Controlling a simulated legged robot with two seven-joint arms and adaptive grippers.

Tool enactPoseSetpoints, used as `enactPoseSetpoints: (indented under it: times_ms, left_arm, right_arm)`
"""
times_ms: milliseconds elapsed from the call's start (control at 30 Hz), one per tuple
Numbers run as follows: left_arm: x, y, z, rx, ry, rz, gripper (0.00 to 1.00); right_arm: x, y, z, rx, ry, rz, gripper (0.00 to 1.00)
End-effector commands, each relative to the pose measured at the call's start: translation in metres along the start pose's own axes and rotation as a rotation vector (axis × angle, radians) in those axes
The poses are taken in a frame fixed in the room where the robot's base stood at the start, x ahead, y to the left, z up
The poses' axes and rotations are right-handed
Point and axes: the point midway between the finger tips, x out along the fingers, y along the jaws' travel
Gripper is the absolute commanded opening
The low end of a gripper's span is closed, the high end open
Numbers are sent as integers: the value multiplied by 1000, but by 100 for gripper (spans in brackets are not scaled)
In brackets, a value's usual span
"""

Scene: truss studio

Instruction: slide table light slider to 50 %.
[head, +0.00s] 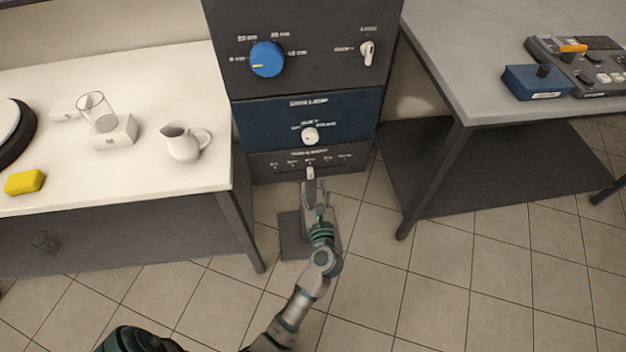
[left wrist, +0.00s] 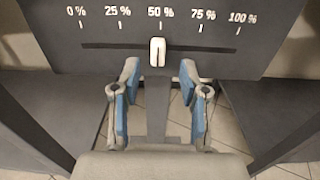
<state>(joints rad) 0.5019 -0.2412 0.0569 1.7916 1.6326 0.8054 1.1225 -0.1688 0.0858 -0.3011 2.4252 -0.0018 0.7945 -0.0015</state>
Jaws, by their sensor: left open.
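The table light slider's white knob (head: 310,173) is on the lowest panel of the dark cabinet. In the left wrist view the knob (left wrist: 157,52) stands in its slot directly below the 50 % mark. The scale runs from 0 % at left to 100 % at right. My left gripper (head: 314,190) is just in front of the knob, below it in the head view. In the left wrist view its two blue-padded fingers (left wrist: 160,88) are apart, one on each side of the knob's line, with nothing between them. My right gripper is not in view.
Above the slider panel are a white dial (head: 310,135), a blue knob (head: 267,59) and a white switch (head: 367,52). A white table (head: 120,190) stands left with a pitcher (head: 186,142). A grey table (head: 455,60) stands right. The tiled floor in front is mostly clear.

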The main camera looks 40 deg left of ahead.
Motion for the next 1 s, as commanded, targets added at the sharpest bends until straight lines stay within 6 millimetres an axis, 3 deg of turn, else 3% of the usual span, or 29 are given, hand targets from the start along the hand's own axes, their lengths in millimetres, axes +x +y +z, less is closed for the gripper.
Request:
enactPoseSetpoints:
  times_ms: [200,400,1000]
  left_arm:
    - [-50,0,-2,0,3,0,44]
    - [-76,-1,-1,1,0,0,44]
    - [-81,-1,-1,1,0,1,44]
  right_arm:
    - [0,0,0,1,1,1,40]
    - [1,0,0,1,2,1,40]
    - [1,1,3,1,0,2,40]
